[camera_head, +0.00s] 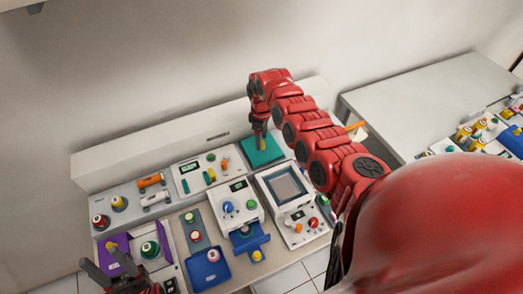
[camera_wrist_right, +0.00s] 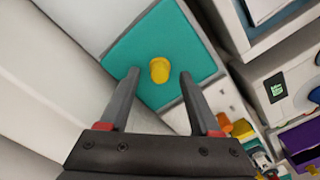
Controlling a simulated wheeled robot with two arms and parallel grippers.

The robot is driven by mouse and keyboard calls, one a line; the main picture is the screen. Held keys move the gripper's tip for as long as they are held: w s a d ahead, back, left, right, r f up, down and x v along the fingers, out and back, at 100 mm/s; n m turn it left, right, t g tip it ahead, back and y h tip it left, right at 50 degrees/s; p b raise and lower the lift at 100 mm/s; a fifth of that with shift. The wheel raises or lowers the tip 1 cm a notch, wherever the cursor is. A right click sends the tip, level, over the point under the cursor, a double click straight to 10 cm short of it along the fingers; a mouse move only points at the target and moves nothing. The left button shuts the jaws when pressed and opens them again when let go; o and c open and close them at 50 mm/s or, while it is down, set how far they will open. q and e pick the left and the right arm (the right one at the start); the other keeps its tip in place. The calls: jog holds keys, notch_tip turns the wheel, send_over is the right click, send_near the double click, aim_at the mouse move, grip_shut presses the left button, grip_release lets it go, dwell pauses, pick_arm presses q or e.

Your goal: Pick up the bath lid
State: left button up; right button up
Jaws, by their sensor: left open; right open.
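The bath lid is most likely the flat teal square lid (camera_head: 266,153) with a yellow knob, at the back of the bench in the head view. In the right wrist view, the teal lid (camera_wrist_right: 135,50) lies flat, with its yellow knob (camera_wrist_right: 159,70) upright. My right gripper (camera_head: 261,141) points down over the lid, open. In the wrist view its fingers (camera_wrist_right: 158,77) stand on either side of the knob, apart from it; their height above the lid is unclear. My left gripper (camera_head: 108,263) is open and empty at the lower left, partly cut off.
A device with a screen (camera_head: 283,184) stands right of the middle, beside a white unit with a blue dial (camera_head: 236,207). A blue tray (camera_head: 208,271) and a purple holder (camera_head: 122,243) are in front. A raised white ledge (camera_head: 150,160) runs behind the bench.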

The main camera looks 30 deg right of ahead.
jog(key=shift+f, duration=0.8)
jog(key=shift+w+r, duration=0.1)
grip_shut()
jog(key=shift+r, duration=0.1)
